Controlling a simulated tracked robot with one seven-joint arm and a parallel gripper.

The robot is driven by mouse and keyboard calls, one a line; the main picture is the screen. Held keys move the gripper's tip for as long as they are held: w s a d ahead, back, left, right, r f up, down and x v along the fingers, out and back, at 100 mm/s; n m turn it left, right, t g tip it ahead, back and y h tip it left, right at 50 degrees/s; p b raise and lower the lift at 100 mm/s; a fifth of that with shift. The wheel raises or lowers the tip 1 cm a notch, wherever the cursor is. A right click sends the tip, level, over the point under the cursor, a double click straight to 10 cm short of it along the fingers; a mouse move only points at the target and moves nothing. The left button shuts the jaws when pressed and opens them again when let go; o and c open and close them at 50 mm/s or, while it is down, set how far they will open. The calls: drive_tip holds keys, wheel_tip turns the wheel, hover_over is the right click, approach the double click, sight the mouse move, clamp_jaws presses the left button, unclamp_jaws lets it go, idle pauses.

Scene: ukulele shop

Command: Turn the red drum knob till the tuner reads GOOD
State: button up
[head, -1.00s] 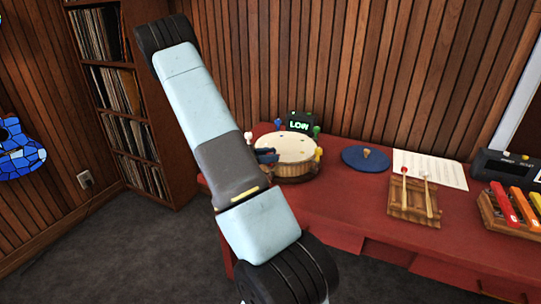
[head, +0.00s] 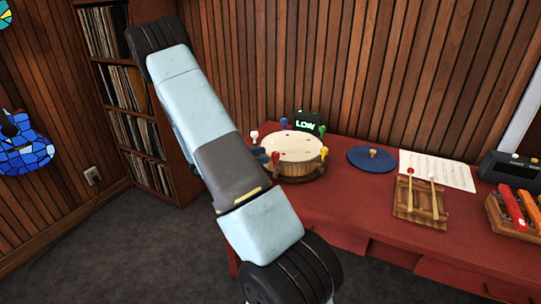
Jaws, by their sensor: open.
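The round drum (head: 293,152) with a pale skin and wooden side stands on the red table, with coloured knobs around its rim. The red knob (head: 276,158) is at the drum's front left. The tuner (head: 308,123) behind the drum reads LOW in green. My gripper (head: 260,155) shows only as a small dark blue-grey part at the drum's left, close beside the red knob. It is open, and the rest of it is hidden behind my arm. I cannot tell whether it touches the knob.
On the red table (head: 350,215), a blue disc (head: 372,159) lies right of the drum. Further right are a sheet of music (head: 440,169), a wooden block with two mallets (head: 418,212), a xylophone (head: 515,215) and a dark device (head: 512,170). The table's front middle is clear.

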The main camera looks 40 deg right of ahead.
drive_tip(key=v, duration=0.8)
